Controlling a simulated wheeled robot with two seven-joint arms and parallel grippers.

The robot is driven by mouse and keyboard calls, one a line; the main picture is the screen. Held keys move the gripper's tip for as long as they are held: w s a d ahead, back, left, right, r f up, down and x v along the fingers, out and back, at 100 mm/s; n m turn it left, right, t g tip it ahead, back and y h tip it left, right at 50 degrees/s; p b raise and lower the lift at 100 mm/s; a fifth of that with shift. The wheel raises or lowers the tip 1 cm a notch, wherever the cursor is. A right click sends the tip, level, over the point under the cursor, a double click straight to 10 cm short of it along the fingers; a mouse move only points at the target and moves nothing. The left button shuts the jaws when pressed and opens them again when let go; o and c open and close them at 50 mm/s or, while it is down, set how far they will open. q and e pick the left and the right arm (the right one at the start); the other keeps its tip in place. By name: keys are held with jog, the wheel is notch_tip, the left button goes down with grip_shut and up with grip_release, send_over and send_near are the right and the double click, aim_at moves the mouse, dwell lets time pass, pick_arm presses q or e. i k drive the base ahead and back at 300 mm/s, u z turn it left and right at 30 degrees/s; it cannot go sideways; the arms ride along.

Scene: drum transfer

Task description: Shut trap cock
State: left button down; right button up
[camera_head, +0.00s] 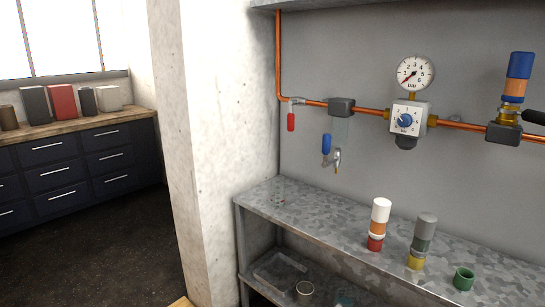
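The trap, a dark block (341,107) with a clear bowl (341,130) under it, sits on the copper pipe along the grey back wall. Below the bowl is a small metal cock (337,160) with a blue lever (326,144). The lever stands about upright, to the left of the cock body. A red lever (291,121) hangs down from another valve at the left end of the pipe. Neither of my grippers can be made out in the head view.
A gauge (411,73) and a regulator with a blue knob (406,120) are right of the trap. A blue-and-orange drum stack (518,78) and a dark rounded part (535,117) are at far right. The metal bench (300,212) holds stacked drums (379,212) and a green cup (463,278); its left end is mostly clear.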

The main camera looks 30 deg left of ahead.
aim_at(326, 141)
jog(key=z, duration=0.85)
jog(key=k, duration=0.3)
jog(key=u, duration=1.9)
jog(key=i, duration=1.2)
jog(key=z, duration=0.55)
